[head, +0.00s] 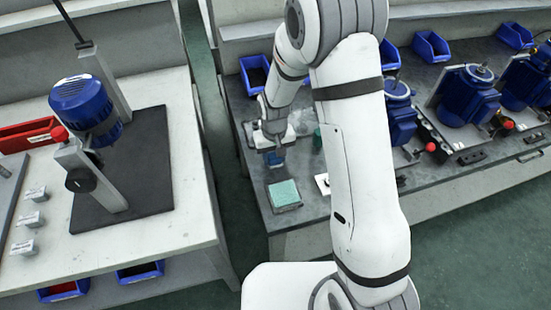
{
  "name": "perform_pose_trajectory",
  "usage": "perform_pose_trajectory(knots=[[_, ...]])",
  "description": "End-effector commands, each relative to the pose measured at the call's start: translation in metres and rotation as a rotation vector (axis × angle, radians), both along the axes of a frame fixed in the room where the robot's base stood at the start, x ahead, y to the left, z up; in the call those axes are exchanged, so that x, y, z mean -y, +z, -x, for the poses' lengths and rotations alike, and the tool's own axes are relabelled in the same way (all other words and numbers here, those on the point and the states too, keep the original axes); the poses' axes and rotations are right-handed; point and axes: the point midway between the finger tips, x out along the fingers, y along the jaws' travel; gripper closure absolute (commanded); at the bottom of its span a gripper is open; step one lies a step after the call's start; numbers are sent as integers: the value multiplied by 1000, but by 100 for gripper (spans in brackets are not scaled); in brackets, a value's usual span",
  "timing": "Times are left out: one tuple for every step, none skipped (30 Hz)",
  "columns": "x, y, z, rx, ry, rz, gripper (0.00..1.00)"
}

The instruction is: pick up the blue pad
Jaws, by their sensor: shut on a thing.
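My gripper (273,152) points down over the grey bench on the right side of the head view. It is shut on the blue pad (275,161), a small blue piece showing at the fingertips. The pad is small in the picture and partly covered by the fingers. I cannot tell whether it touches the bench or hangs just above it.
A pale green square (284,192) lies on a grey plate just in front of my gripper. A green cylinder (317,139) stands to the right. A blue bin (255,74) is behind. Blue pumps (466,95) fill the right; a white table (185,115) stands left.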

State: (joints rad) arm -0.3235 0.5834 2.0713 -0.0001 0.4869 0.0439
Motion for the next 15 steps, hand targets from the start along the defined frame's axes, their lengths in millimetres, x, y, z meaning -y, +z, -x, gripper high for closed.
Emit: perform_pose_trajectory(knots=[[0, 0, 0, 0, 0, 0, 83], [0, 0, 0, 0, 0, 0, 83], [0, 0, 0, 0, 0, 0, 83], [0, 0, 0, 0, 0, 0, 83], [0, 0, 0, 0, 0, 0, 83], [0, 0, 0, 0, 0, 0, 83], [0, 1, 0, 1, 0, 0, 83], [0, 3, 0, 1, 1, 0, 83], [0, 6, -1, 3, 1, -1, 83], [-1, 9, -1, 3, 1, -1, 83], [-1, 13, -1, 3, 1, -1, 83], [-1, 20, -1, 4, 1, -1, 83], [-1, 26, -1, 6, 1, -2, 83], [-1, 32, -1, 5, 1, -1, 83], [-1, 40, -1, 7, 1, -2, 83]])
